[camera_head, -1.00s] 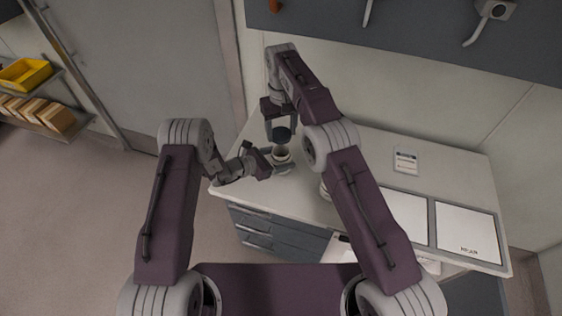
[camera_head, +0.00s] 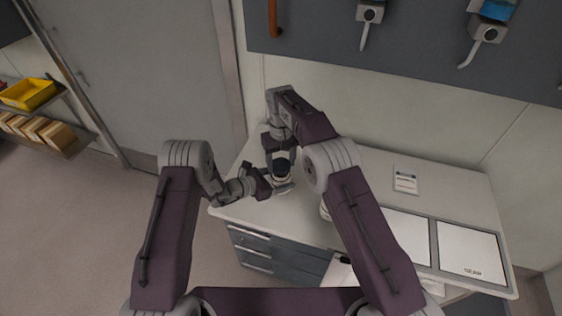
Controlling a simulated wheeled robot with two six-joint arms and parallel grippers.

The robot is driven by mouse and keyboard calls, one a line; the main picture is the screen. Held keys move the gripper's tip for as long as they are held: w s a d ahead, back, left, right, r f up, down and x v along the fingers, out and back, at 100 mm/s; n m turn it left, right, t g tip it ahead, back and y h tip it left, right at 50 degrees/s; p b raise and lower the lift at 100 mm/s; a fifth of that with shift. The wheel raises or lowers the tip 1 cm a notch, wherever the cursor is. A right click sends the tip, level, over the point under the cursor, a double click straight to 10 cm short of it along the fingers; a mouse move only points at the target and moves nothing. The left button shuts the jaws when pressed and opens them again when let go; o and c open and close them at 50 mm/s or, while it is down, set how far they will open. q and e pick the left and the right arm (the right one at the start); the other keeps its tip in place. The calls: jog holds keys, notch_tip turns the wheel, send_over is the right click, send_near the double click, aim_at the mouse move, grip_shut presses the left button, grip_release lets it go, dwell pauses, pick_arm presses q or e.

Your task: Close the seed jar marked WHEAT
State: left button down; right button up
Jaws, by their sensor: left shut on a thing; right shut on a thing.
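A small pale jar (camera_head: 283,187) stands on the left part of the white counter; no marking on it is readable. My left gripper (camera_head: 280,188) comes in from the left and is shut around the jar's body. A dark lid (camera_head: 281,167) sits at the jar's mouth, held from above by my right gripper (camera_head: 281,163), which is shut on it. I cannot tell whether the lid is seated or turned tight.
A second pale jar (camera_head: 324,211) stands partly hidden behind my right arm. A small labelled card (camera_head: 405,180) and flat white panels (camera_head: 469,250) lie on the counter (camera_head: 375,167) to the right. Dispensers (camera_head: 487,32) hang on the grey wall panel. A yellow bin (camera_head: 28,94) sits on a shelf at left.

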aim_at(281, 179)
jog(key=shift+f, duration=0.85)
jog(key=shift+f, duration=0.55)
